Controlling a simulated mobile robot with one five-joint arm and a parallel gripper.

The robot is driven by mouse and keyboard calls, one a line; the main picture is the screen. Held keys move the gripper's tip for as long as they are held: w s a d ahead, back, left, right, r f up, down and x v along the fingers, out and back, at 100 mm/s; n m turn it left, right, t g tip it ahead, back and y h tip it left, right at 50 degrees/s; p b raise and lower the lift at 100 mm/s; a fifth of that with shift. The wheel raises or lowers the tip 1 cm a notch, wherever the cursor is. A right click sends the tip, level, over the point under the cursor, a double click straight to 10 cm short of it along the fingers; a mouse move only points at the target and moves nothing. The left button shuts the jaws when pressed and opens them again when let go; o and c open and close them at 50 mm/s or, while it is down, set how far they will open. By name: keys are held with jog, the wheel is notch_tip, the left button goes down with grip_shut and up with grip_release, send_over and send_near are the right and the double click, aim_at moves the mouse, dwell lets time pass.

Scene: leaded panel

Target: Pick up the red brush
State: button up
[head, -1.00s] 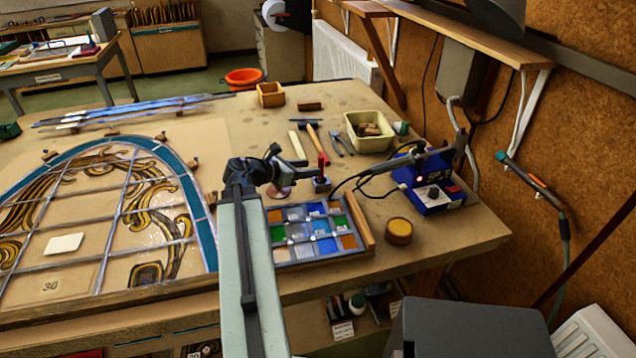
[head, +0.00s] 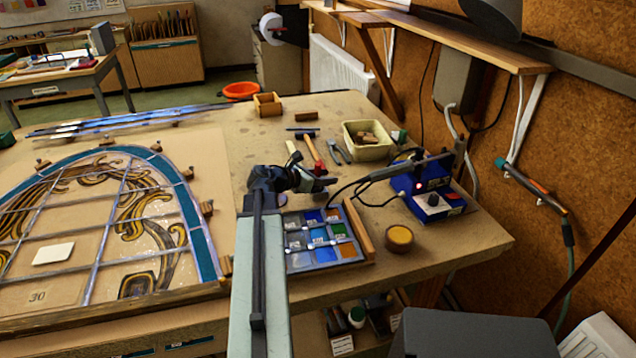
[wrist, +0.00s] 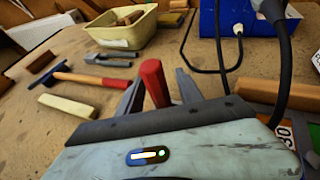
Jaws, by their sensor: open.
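The red brush (wrist: 153,82) shows in the wrist view as a thick red handle standing up, slightly tilted, between the two grey fingers of my gripper (wrist: 160,90). The fingers are open, one on each side of the handle. I cannot tell whether either touches it. The brush's lower end is hidden behind my gripper body. In the head view, a small red bit of the brush (head: 320,169) shows just above my gripper (head: 322,184), which hides the rest of it.
A tray of coloured glass (head: 318,258) lies below my gripper. A blue soldering station (head: 428,190) with cables stands to the right. A hammer (head: 314,152), pliers and a cream tub (head: 367,150) lie behind. The leaded panel (head: 100,215) fills the left.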

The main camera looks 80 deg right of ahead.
grip_shut()
notch_tip(320, 180, up, 10)
jog(key=p, duration=1)
